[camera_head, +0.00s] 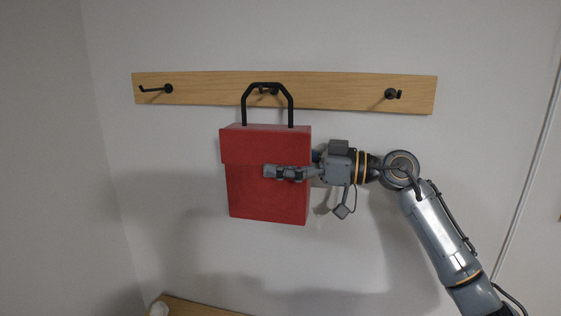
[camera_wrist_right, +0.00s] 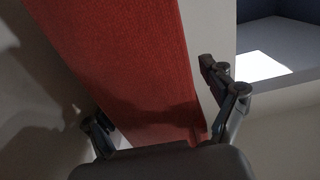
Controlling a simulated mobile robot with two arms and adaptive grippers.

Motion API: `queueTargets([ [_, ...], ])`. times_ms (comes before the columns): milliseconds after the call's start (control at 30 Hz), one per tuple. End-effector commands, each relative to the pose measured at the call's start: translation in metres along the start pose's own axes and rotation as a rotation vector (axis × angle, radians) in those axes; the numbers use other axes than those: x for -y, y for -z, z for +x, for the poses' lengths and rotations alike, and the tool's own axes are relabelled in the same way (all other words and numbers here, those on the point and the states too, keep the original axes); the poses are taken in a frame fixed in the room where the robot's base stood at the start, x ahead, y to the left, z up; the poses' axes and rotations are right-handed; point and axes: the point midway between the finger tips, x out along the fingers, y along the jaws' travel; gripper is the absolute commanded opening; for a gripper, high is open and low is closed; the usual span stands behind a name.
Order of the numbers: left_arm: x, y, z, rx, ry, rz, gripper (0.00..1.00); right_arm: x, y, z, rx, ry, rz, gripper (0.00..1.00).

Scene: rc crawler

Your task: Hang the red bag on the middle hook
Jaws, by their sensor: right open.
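The red bag (camera_head: 268,195) is upright against the wall below the wooden rail, its black handle (camera_head: 267,86) rising in front of the rail. The middle hook (camera_head: 268,91) shows inside the top of the handle loop; I cannot tell for sure whether the handle rests on it. My right gripper (camera_head: 285,173) is at the bag's right side, one finger across its front. In the right wrist view the red bag (camera_wrist_right: 130,60) lies between the two spread fingers of my right gripper (camera_wrist_right: 155,105), with gaps visible beside it. My left gripper is not in view.
The wooden rail (camera_head: 340,92) also carries a left hook (camera_head: 157,89) and a right hook (camera_head: 393,94), both empty. A wooden surface (camera_head: 190,306) with a pale object (camera_head: 158,308) shows at the bottom left. The wall around the bag is clear.

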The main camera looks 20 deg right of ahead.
Motion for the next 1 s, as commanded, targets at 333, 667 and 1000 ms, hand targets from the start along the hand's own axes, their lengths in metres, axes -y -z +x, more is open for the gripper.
queueTargets([
  [333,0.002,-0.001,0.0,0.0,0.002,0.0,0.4,-0.001,-0.002,-0.02,0.004,-0.004,0.001,0.85],
  [667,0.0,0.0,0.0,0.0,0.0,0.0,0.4,-0.001,-0.002,-0.068,0.004,-0.002,0.002,0.85],
  [1000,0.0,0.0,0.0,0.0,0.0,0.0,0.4,0.0,0.0,-0.08,0.0,0.0,0.0,0.85],
])
